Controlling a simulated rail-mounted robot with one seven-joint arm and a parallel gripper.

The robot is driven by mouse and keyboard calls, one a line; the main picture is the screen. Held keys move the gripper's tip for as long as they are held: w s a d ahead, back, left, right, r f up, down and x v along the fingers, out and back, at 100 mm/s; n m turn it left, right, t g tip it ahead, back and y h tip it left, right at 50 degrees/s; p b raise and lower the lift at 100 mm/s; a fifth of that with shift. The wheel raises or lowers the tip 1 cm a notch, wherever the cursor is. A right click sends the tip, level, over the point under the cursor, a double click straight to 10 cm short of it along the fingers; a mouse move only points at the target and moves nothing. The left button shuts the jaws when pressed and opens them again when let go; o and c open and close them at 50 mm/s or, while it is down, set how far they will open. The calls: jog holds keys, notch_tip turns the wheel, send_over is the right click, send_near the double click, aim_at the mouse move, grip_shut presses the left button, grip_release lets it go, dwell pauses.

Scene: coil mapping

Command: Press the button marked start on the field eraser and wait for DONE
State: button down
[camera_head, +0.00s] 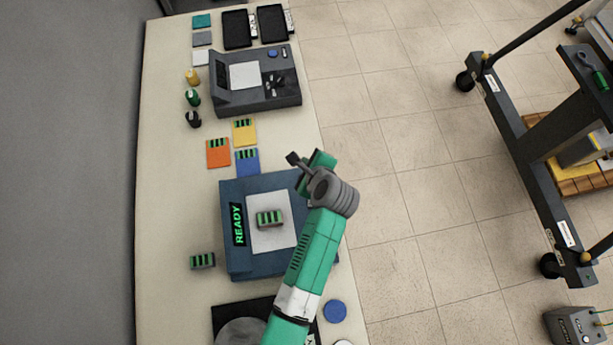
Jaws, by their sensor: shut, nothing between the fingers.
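The field eraser (237,257) is a dark blue box on the bench, with a green READY display (238,225) on its left side and a pale plate (281,238) on top. A small block with green stripes (269,218) lies on that plate. My green arm covers the eraser's right side, and I cannot see the start button.
A second striped block (202,261) lies left of the eraser. Orange (218,153), yellow (244,132) and blue (246,162) cards lie above it. A dark grey device (257,82) stands farther up the bench (165,150). A cart (535,150) stands on the floor at right.

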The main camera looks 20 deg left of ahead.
jog(key=shift+f, duration=0.15)
notch_tip(320, 180, down, 7)
jog(key=b, duration=0.8)
jog(key=shift+f, duration=0.1)
jog(key=shift+f+b, duration=0.3)
jog(key=shift+f, duration=0.35)
dwell(0.9)
jog(key=shift+f, duration=0.4)
jog(key=shift+f, duration=0.4)
dwell(0.4)
jog(key=shift+r, duration=0.15)
jog(key=shift+r+p, duration=0.7)
jog(key=shift+p, duration=0.3)
